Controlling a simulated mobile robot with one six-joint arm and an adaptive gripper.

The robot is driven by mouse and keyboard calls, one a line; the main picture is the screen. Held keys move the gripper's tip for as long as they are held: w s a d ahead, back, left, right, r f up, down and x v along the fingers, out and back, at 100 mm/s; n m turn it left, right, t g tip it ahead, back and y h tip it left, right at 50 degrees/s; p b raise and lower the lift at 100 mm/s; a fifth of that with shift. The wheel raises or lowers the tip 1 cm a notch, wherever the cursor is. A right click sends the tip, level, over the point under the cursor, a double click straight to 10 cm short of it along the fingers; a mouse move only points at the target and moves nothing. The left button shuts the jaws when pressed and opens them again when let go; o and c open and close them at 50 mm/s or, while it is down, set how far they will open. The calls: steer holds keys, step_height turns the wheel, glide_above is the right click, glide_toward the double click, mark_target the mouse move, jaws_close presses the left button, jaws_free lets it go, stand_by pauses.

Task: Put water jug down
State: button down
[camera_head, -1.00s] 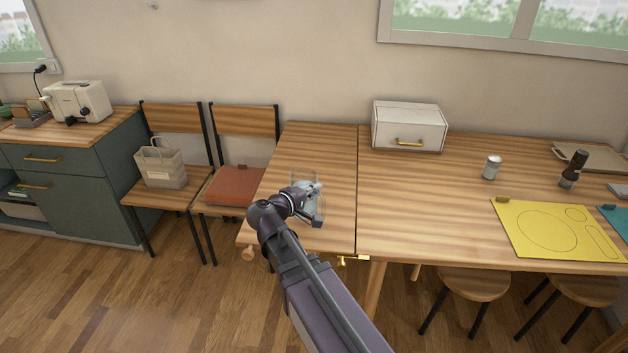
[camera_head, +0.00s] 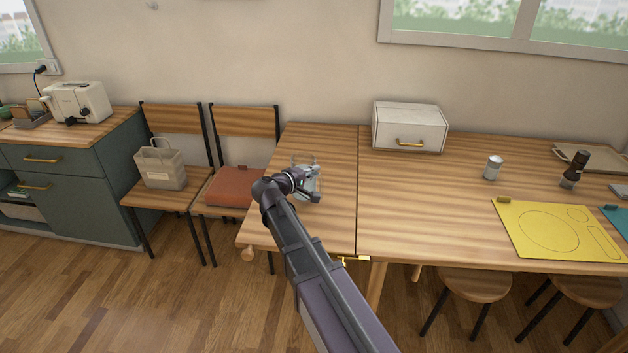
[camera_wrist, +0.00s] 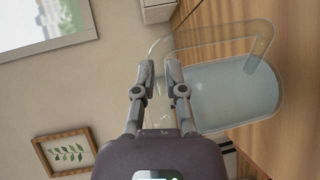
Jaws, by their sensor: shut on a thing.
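The water jug (camera_head: 314,184) is clear, with pale bluish water inside, and shows over the left section of the wooden table (camera_head: 330,225) in the head view. In the wrist view the jug (camera_wrist: 232,92) lies sideways in the picture, close to the wooden surface. My gripper (camera_wrist: 160,74) is shut on the jug at its near side. In the head view my gripper (camera_head: 306,188) and wrist partly hide the jug. I cannot tell whether its base touches the table.
A white box (camera_head: 408,127) with a gold handle stands at the table's back. A shaker (camera_head: 492,167), a dark bottle (camera_head: 575,169) and a yellow mat (camera_head: 556,230) are farther right. Chairs, one holding a paper bag (camera_head: 161,166), stand left. Bare tabletop surrounds the jug.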

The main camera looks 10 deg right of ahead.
steer(key=shift+w, duration=0.55)
steer(key=shift+w+d+f+b, duration=0.1)
steer(key=shift+f+b, duration=1.7)
steer(key=shift+b, duration=0.05)
steer(key=c, duration=0.7)
jaws_free()
steer(key=shift+f, duration=0.1)
steer(key=shift+r, duration=0.2)
steer(key=p+v, duration=0.2)
steer(key=v, duration=1)
steer(key=shift+f, duration=0.1)
